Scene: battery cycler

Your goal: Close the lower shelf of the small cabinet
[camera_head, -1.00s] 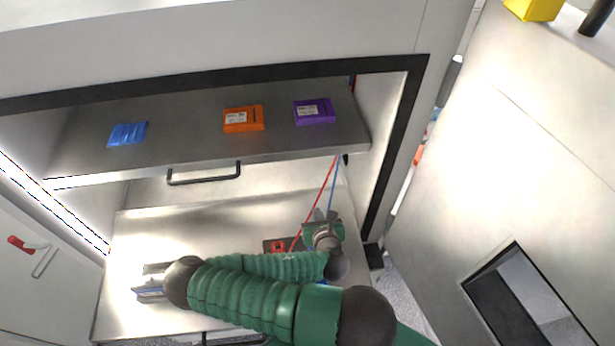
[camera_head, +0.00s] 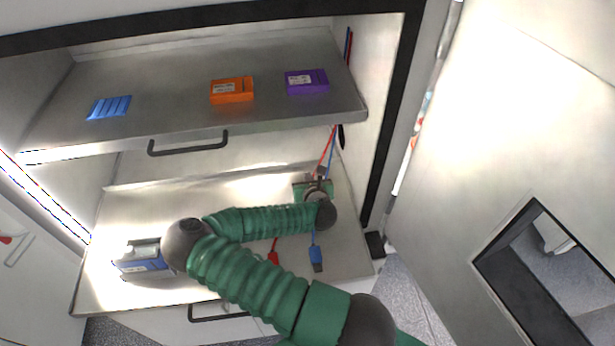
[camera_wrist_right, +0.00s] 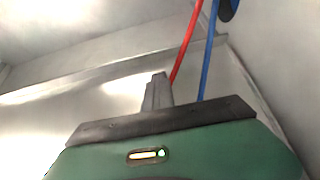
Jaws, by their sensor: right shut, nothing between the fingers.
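The small cabinet's lower shelf (camera_head: 112,215) is a metal tray that is pulled out, with a dark handle (camera_head: 218,314) on its front. My right arm reaches across this shelf and bends back toward its rear right. My right gripper (camera_head: 319,174) is over the rear right part of the shelf, near the red and blue cables. In the right wrist view its fingers (camera_wrist_right: 157,90) are together, with nothing held. The handle is well in front of the gripper and apart from it. My left gripper is not in view.
The upper shelf (camera_head: 180,112) holds a blue piece (camera_head: 109,107), an orange box (camera_head: 232,90) and a purple box (camera_head: 307,82). A grey and blue item (camera_head: 142,262) lies on the lower shelf's left. A blue plug (camera_head: 316,257) and a red plug (camera_head: 272,258) lie toward its right.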

